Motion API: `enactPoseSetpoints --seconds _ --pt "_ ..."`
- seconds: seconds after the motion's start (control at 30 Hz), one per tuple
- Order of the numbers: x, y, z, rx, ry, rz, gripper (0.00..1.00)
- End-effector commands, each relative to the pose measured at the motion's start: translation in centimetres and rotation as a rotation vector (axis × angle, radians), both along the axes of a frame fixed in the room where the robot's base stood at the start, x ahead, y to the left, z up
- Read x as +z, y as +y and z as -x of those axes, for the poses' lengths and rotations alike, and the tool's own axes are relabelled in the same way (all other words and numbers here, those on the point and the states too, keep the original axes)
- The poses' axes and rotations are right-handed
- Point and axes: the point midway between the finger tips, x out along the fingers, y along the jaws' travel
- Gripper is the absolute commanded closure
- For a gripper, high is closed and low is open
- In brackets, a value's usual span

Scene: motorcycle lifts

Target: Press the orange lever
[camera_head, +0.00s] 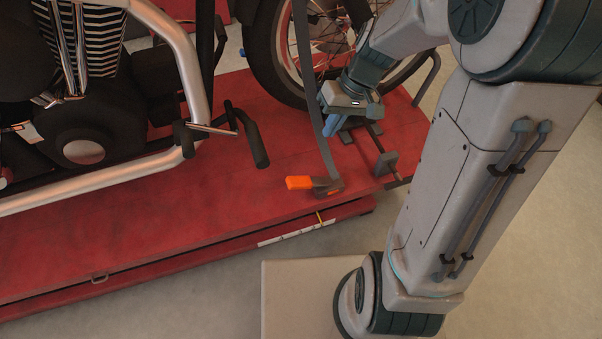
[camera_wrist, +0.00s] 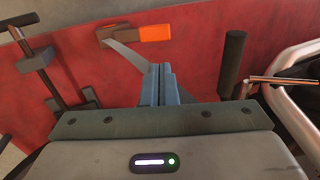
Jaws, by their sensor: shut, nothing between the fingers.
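The orange lever (camera_head: 299,183) is a short orange handle low at the near edge of the red lift platform (camera_head: 130,230), beside a grey strap. In the wrist view the orange lever (camera_wrist: 154,33) lies beyond my fingertips, at the top middle, with a brown bracket on its left. My gripper (camera_head: 328,150) is above the platform near the motorcycle's wheel, behind and to the right of the lever in the head view. In the wrist view my gripper (camera_wrist: 160,70) has its blue fingers together, empty and apart from the lever.
A motorcycle stands on the platform; its front wheel (camera_head: 275,60) is close to my gripper. A black foot peg (camera_wrist: 233,62) sticks up right of my fingers in the wrist view. A clamp with a bar (camera_head: 386,163) is right of the lever. The grey strap (camera_wrist: 128,54) runs beside my fingers.

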Motion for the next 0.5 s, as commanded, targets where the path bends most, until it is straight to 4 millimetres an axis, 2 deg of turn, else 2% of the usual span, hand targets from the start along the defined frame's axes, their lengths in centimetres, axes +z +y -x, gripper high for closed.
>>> enactPoseSetpoints --seconds 0.03,0.2,0.3,0.5 --pt "-2.9 0.2 -0.5 0.008 0.011 -0.019 1.0" --pt "-6.0 0.7 -1.6 0.027 0.024 -0.066 1.0" --pt "-6.7 0.9 -1.9 0.033 0.026 -0.079 1.0" --pt "-6.7 0.9 -2.0 0.036 0.026 -0.084 1.0"
